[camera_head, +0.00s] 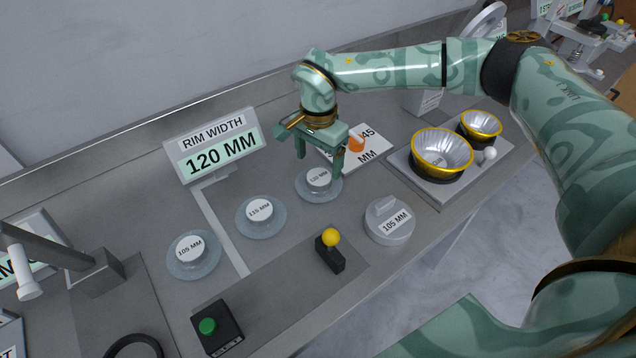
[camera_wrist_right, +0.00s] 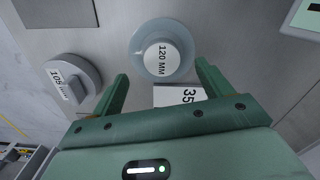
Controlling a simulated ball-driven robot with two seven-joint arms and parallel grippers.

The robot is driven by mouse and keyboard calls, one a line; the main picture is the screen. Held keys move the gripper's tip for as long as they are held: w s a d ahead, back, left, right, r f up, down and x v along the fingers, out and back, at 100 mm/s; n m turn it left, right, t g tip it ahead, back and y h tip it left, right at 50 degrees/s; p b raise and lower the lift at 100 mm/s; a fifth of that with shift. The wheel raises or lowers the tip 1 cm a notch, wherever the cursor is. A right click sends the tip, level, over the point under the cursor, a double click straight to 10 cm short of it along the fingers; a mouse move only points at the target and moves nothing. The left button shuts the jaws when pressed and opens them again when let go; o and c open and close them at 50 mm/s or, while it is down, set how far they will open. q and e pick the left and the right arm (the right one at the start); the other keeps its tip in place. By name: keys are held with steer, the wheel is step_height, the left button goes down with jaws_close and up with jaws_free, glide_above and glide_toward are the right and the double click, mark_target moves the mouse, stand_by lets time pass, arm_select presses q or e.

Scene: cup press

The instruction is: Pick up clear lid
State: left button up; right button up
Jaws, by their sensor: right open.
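Three clear lids with white labelled knobs lie in a row on the grey bench. The lid marked 120 MM (camera_head: 329,192) is at the right and also shows in the right wrist view (camera_wrist_right: 139,46). My right gripper (camera_head: 320,163) is open and empty, a little above and behind the 120 MM lid. In the wrist view this lid lies just beyond the gap between the fingertips (camera_wrist_right: 161,72). My left gripper is out of view.
A sign (camera_head: 215,147) reads RIM WIDTH 120 MM. A grey 105 MM disc (camera_head: 390,234), a yellow-knobbed lever (camera_head: 331,254) and a green button box (camera_head: 217,327) stand near the front. Gold-rimmed bowls (camera_head: 442,151) stand at right. A white card (camera_head: 372,150) lies behind the gripper.

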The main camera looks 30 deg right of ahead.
mark_target(319, 177)
steer(key=f+b, duration=0.1)
steer(key=f, duration=0.4)
steer(key=shift+w+d+f+b, duration=0.2)
steer(key=shift+f+b, duration=0.1)
steer(key=shift+b, duration=0.1)
steer(key=shift+r, duration=0.1)
steer(key=shift+c, duration=0.4)
steer(key=c, duration=1)
